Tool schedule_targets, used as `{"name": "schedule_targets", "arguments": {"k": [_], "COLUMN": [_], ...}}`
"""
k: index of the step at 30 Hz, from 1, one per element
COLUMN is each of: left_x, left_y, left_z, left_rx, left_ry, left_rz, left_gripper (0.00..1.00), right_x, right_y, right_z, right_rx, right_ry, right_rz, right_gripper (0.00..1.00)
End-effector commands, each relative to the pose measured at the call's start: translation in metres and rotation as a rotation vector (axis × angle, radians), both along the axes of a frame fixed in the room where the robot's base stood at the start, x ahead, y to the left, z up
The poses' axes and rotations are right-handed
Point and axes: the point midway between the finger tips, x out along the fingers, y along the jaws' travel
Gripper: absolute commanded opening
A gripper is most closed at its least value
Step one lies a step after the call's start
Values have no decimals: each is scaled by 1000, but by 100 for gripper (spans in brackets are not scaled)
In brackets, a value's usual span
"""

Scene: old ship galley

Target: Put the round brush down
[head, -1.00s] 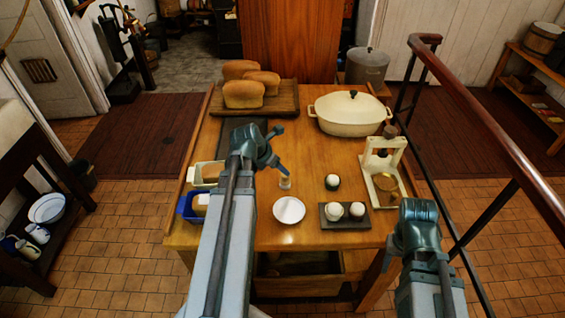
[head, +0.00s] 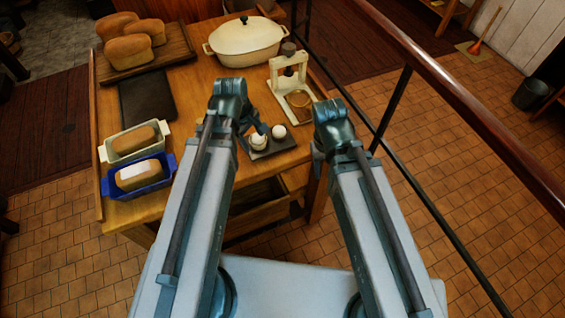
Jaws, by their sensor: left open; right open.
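I cannot make out the round brush in the head view now; my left arm covers part of the table where it could lie. My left gripper (head: 263,132) is open over the front part of the wooden table (head: 193,92), close to a dark tray with white rounded things. No held thing shows in it. My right gripper (head: 321,148) is at the table's right front edge, and its fingers are mostly hidden behind its wrist.
A dark tray (head: 285,147) holds white rounded things (head: 278,131). A cream press (head: 290,85) and lidded cream pot (head: 246,42) stand behind. Loaves (head: 130,48) lie on a board at back left; a cream tin (head: 112,151) and blue tin (head: 165,180) stand left. A railing (head: 440,88) runs right.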

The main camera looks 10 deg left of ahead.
Motion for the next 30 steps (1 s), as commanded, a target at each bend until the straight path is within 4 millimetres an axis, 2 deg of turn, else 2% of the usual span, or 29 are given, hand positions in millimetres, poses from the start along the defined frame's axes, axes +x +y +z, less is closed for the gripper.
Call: {"name": "schedule_targets", "arguments": {"k": [1, 6, 9, 12, 18, 30], "left_x": [-12, -46, -61, -72, -79, -78], "left_y": [-23, -70, -87, -97, -104, -104], "left_z": [-1, -3, -3, -3, -2, -2], "left_rx": [46, 172, 216, 243, 262, 260], "left_ry": [15, 67, 96, 119, 137, 136], "left_rz": [-202, -811, -1075, -1257, -1393, -1392], "left_gripper": [70, 70, 70, 70, 70, 70], "right_x": [0, 0, 0, 0, 0, 0], "right_y": [0, 0, 0, 0, 0, 0], "right_z": [0, 0, 0, 0, 0, 0], "right_rx": [0, 0, 0, 0, 0, 0], "right_ry": [0, 0, 0, 0, 0, 0], "right_rz": [0, 0, 0, 0, 0, 0], "right_gripper": [50, 50, 50, 50, 50, 50]}}
